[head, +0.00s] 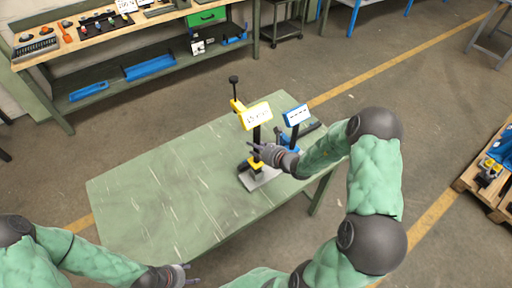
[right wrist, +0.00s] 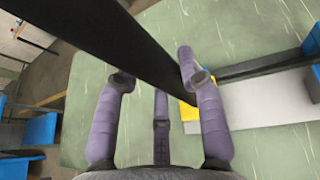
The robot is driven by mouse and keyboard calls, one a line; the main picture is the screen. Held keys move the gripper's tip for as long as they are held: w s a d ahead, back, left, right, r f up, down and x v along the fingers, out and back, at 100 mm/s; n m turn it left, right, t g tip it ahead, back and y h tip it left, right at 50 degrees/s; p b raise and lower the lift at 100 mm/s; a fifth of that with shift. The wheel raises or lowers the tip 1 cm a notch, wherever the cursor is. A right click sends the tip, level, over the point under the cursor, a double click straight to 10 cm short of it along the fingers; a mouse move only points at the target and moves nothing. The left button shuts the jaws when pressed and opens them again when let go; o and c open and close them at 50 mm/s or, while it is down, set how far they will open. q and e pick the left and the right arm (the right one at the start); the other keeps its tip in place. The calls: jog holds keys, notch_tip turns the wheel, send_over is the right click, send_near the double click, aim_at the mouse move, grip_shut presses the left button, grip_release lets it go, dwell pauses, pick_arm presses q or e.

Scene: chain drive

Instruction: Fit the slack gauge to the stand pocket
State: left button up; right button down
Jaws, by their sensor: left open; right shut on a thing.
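What I take for the slack gauge (head: 257,115) has a yellow head with a marked white face and a black stem. It stands roughly upright over a yellow block (head: 257,168) on a pale grey plate (head: 268,178). My right gripper (head: 259,150) is shut on its stem. In the right wrist view the black stem (right wrist: 100,30) runs diagonally between the fingers (right wrist: 157,78), with a yellow part (right wrist: 188,111) beyond. The fingers hide the stem's lower end, so I cannot tell whether it is seated in a pocket. My left gripper (head: 188,274) is open and empty near the table's front edge.
A blue-headed stand (head: 297,115) is close to the right of the gauge. A black-knobbed post (head: 234,88) rises behind it. The left part of the green table (head: 150,190) is clear. A workbench (head: 130,50) stands at the back, a pallet (head: 480,190) at right.

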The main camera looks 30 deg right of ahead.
aim_at(256, 163)
jog(key=shift+w+d+f+b, duration=0.1)
jog(key=shift+w+f+b, duration=0.05)
jog(key=shift+f+b, duration=2.45)
dwell(0.7)
jog(key=c, duration=0.7)
grip_release()
jog(key=shift+f, duration=0.1)
jog(key=shift+s+a+f, duration=0.2)
jog(key=shift+s+f, duration=0.05)
jog(key=shift+f, duration=0.05)
jog(key=v, duration=1.2)
jog(key=shift+r, duration=0.25)
jog(key=shift+w+d, duration=0.1)
jog(key=shift+w, duration=0.05)
